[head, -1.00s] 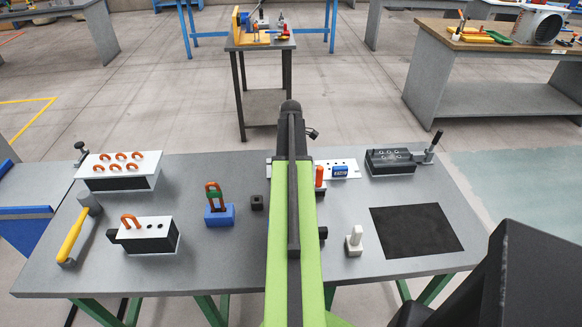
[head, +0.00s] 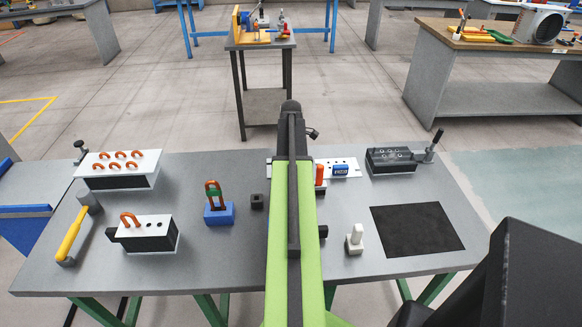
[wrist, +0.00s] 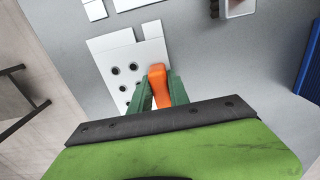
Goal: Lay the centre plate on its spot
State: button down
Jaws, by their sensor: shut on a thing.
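My gripper (wrist: 158,84) has green fingers and is shut on an upright orange piece (wrist: 157,73). Right behind it in the wrist view is a white plate (wrist: 146,60) with several dark round holes. I cannot tell whether the orange piece is joined to this plate, or whether the plate touches the table. In the head view my arm hides the gripper and the middle of a white strip with holes (head: 350,163). An orange post and a blue block (head: 341,170) show just right of my arm there.
On the grey table (head: 200,270) stand a black block with orange links (head: 120,182), a blue holder (head: 219,215), a hammer (head: 75,235), a white post (head: 355,240) and a dark clamp block (head: 390,160). A black mat (head: 417,232) lies clear at right.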

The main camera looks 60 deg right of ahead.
jog(key=shift+f, duration=0.2)
jog(key=c, duration=1.2)
grip_release()
jog(key=shift+o, duration=0.2)
jog(key=shift+r+p, duration=2.95)
jog(key=shift+r, duration=0.1)
